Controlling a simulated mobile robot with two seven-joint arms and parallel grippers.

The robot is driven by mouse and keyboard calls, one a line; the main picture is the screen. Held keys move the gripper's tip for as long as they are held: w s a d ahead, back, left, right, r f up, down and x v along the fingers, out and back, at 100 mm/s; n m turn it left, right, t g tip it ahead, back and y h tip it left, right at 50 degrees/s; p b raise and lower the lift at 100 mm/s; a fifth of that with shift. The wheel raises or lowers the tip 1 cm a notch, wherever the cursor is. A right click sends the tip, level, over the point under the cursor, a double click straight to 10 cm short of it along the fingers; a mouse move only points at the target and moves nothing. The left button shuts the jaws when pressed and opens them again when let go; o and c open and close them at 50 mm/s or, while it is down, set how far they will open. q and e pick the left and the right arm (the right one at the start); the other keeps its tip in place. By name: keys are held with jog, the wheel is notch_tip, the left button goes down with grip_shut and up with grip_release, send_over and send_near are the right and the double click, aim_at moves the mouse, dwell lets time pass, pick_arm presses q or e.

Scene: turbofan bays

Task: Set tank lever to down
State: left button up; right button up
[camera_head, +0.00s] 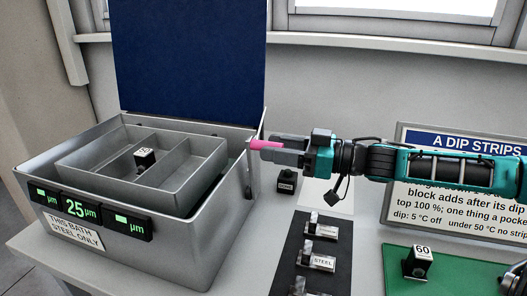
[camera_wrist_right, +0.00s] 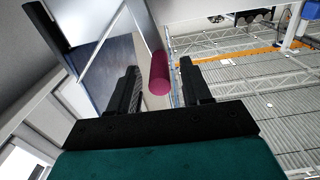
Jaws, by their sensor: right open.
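The grey metal tank (camera_head: 205,240) stands at the left with its dark blue lid (camera_head: 190,55) raised. Its lever has a pink handle (camera_head: 263,145) at the tank's right wall, roughly level in the head view. My right gripper (camera_head: 268,153) reaches in from the right, with its fingers at the handle. In the right wrist view the pink handle (camera_wrist_right: 160,73) shows between the two open, spaced fingers of the gripper (camera_wrist_right: 160,67). I cannot tell whether a finger touches it. The handle's far end is partly hidden in the head view. My left gripper is not in view.
A divided tray (camera_head: 75,160) in the tank holds a small labelled block (camera_head: 144,157). Labelled blocks (camera_head: 321,226) lie on a dark mat (camera_head: 290,237). A block marked 60 (camera_head: 417,262) stands on a green mat (camera_head: 455,275). A sign (camera_head: 465,215) stands behind, below my right arm.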

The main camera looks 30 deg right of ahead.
aim_at(252, 144)
jog(key=shift+w+a+b, duration=0.25)
jog(key=shift+w+b, duration=0.05)
jog(key=shift+b, duration=0.1)
jog(key=shift+w+r+p, duration=0.15)
jog(key=shift+p, duration=0.15)
jog(key=shift+x, duration=1.05)
jog(key=shift+a, duration=0.1)
grip_shut()
